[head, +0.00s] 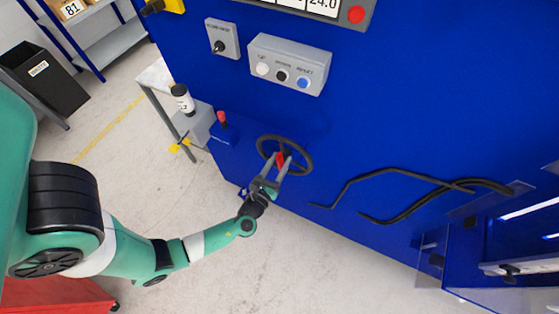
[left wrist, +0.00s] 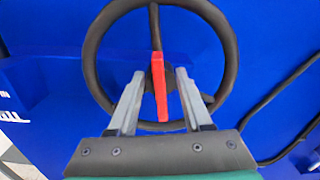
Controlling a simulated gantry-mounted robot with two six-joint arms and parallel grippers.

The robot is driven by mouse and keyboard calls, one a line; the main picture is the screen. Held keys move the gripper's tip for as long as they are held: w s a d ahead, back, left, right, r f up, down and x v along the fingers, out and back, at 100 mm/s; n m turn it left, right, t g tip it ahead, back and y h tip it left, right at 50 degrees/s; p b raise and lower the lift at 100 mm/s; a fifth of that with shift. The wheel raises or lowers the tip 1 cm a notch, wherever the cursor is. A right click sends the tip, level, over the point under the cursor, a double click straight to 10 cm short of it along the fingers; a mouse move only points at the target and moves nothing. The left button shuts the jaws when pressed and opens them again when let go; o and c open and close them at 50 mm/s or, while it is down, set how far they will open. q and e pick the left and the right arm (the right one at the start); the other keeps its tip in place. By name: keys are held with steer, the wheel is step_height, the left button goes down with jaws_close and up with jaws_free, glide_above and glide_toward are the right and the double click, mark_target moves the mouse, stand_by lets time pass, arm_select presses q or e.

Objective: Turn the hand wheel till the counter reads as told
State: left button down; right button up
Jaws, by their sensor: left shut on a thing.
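The dark hand wheel (head: 301,147) is on the lower front of the blue machine, with a red bar (head: 280,160) across its middle. In the left wrist view the wheel (left wrist: 231,55) fills the upper middle, and its red bar (left wrist: 158,85) runs nearly upright. My left gripper (left wrist: 160,74) is shut on the wheel at its hub, one finger on each side of the red bar; it also shows in the head view (head: 281,158). The counter panel (head: 322,6) is cut by the top edge; "24.0" is legible there. My right gripper is out of view.
A grey button box (head: 290,64) and a small switch box (head: 222,38) sit above the wheel. A red-topped lever (head: 222,119) stands left of it. Black hoses (head: 400,172) hang at right. A side table (head: 158,76) and black bin (head: 45,78) stand left.

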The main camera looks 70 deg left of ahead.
arm_select(q)
steer(key=shift+m, duration=0.7)
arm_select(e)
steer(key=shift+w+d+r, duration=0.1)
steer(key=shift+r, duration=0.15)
arm_select(q)
steer(key=shift+c, duration=1.7)
jaws_free()
